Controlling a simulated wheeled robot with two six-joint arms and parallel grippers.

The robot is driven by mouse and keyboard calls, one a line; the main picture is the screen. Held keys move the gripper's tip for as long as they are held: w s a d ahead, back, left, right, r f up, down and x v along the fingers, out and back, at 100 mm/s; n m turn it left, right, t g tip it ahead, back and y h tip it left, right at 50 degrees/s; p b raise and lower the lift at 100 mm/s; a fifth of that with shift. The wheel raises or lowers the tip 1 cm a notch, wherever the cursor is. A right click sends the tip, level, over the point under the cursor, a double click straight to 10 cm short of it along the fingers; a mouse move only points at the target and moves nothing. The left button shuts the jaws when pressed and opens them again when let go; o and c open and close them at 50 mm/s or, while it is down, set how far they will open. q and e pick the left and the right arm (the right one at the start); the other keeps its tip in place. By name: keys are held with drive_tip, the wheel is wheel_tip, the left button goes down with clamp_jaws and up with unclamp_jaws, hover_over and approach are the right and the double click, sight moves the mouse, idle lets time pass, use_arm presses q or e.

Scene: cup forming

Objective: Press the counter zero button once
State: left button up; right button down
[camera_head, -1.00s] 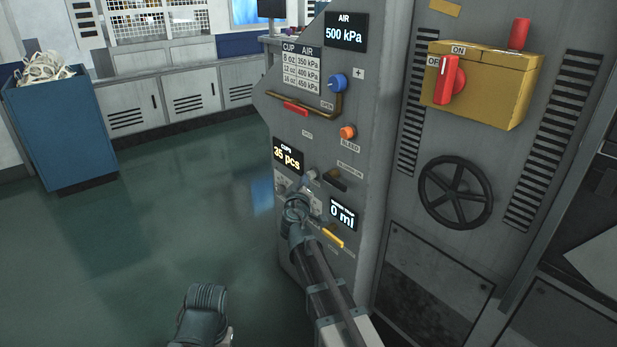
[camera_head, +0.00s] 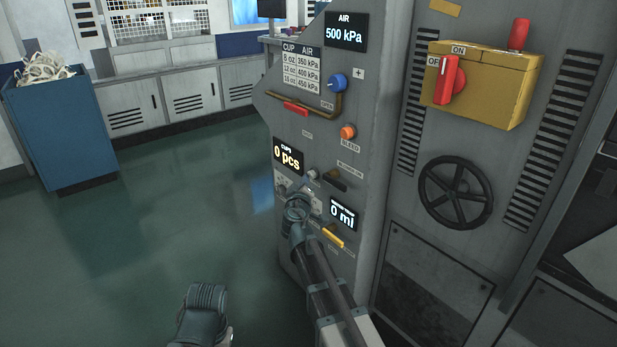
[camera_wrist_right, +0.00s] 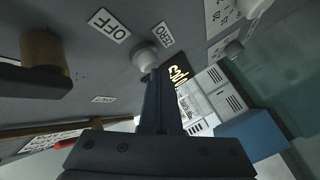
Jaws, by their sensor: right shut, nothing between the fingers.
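The counter zero button is a small pale round knob (camera_head: 311,175) on the grey machine panel, just right of and below the CUPS counter display (camera_head: 288,157), which reads 0 pcs. In the right wrist view the button (camera_wrist_right: 145,56) sits beside the ZERO label (camera_wrist_right: 174,33). My right gripper (camera_head: 303,189) is shut and empty, just below the button in the head view. Its fingertips (camera_wrist_right: 158,73) point at the button and overlap its edge in the wrist view; I cannot tell whether they touch.
A lever (camera_head: 336,180), a yellow handle (camera_head: 333,238) and another display (camera_head: 343,214) reading 0 ml are close to my right gripper. An orange bleed knob (camera_head: 348,132) and a handwheel (camera_head: 455,192) are farther off. The floor at left is clear up to a blue bin (camera_head: 62,130).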

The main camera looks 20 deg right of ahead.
drive_tip(key=shift+s+a, duration=0.3)
drive_tip(key=shift+a, duration=0.4)
drive_tip(key=a, duration=0.1)
drive_tip(key=s+a, duration=0.1)
drive_tip(key=a, duration=0.2)
drive_tip(key=shift+s+a, duration=0.35)
idle(0.6)
